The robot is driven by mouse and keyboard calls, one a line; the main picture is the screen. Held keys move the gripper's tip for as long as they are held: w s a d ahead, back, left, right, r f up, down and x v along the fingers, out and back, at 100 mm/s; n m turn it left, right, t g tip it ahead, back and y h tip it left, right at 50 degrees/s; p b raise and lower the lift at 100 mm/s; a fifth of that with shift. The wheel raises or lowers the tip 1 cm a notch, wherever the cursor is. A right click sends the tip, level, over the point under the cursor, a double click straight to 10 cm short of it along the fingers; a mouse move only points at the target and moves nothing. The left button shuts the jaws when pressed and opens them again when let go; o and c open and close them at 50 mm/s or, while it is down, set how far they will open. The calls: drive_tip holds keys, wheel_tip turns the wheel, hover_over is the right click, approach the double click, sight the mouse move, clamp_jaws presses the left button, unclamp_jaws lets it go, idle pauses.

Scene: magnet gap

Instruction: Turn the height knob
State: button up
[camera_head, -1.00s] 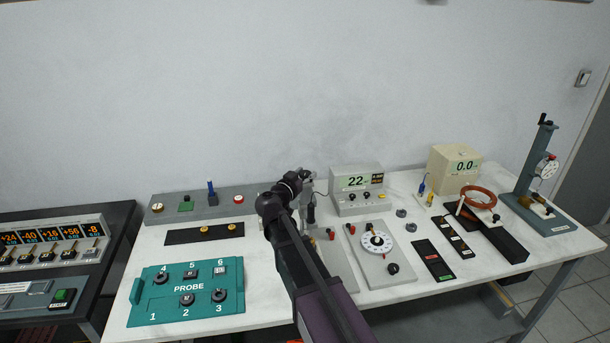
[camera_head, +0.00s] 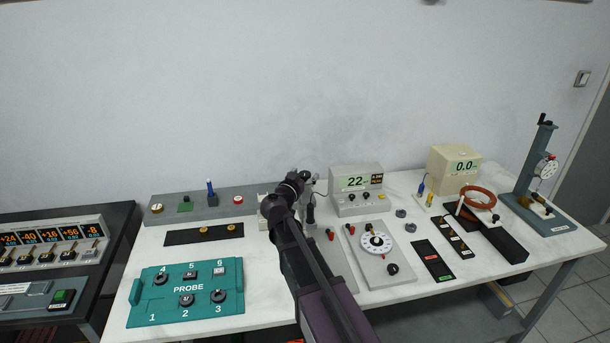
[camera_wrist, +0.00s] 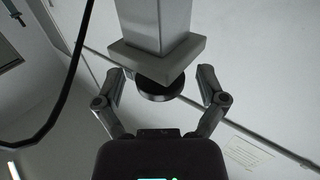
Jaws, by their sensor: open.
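In the wrist view a dark round knob (camera_wrist: 160,88) sits under a square grey plate at the end of a grey column (camera_wrist: 155,25). I take it to be the height knob, but no label on it shows. My gripper (camera_wrist: 160,76) is open, with one finger to the left of the knob and one to the right. Gaps show between both fingers and the knob, so neither seems to touch it. In the head view my arm hides most of this spot, and the fingers cannot be made out.
Right of my arm stand a meter reading 22 (camera_head: 357,189) and a white dial panel (camera_head: 378,255). A teal probe board (camera_head: 186,315) lies at front left. A grey control box (camera_head: 190,215) stands behind it. A dark cable (camera_wrist: 62,95) hangs left in the wrist view.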

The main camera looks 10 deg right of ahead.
drive_tip(key=v, duration=1.2)
idle(0.6)
drive_tip(key=s+d+f+n+g+y+p, duration=0.2)
drive_tip(key=s+d+f+g+y, duration=0.1)
drive_tip(key=s+d+f+g, duration=0.7)
drive_tip(key=s+a+f+n+g+y, duration=0.3)
drive_tip(key=s+f+n+g+y, duration=0.1)
drive_tip(key=s+y, duration=0.3)
drive_tip(key=shift+s+f+n+y+p, duration=0.4)
drive_tip(key=shift+s+f+n, duration=0.3)
drive_tip(key=shift+s+f, duration=0.3)
drive_tip(key=shift+r, duration=0.1)
